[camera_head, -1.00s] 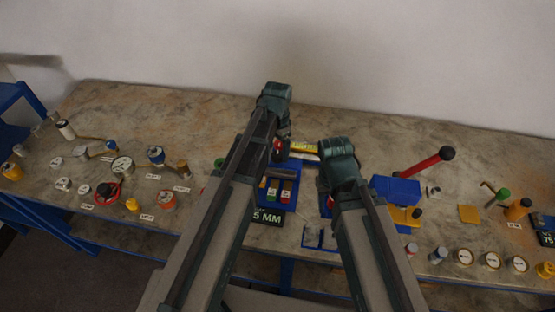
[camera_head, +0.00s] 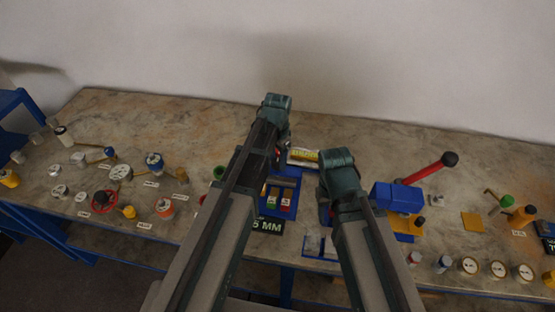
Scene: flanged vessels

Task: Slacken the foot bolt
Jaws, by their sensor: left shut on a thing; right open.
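My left gripper (camera_head: 280,152) is at the middle of the bench, mostly hidden behind its own wrist and arm. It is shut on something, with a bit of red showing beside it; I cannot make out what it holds. My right gripper (camera_head: 326,208) is open, low beside the blue block, largely hidden under its wrist. A blue block (camera_head: 397,196) on an orange plate has a long red lever (camera_head: 427,167) with a black knob. I cannot pick out the foot bolt; my arms hide much of the middle.
A blue tray (camera_head: 296,172) with coloured pieces lies between my arms, in front of a yellow-and-white label (camera_head: 303,157). Gauges and valves crowd the left; several round dials (camera_head: 498,269) line the front right. The bench (camera_head: 180,115) is clear at the back left.

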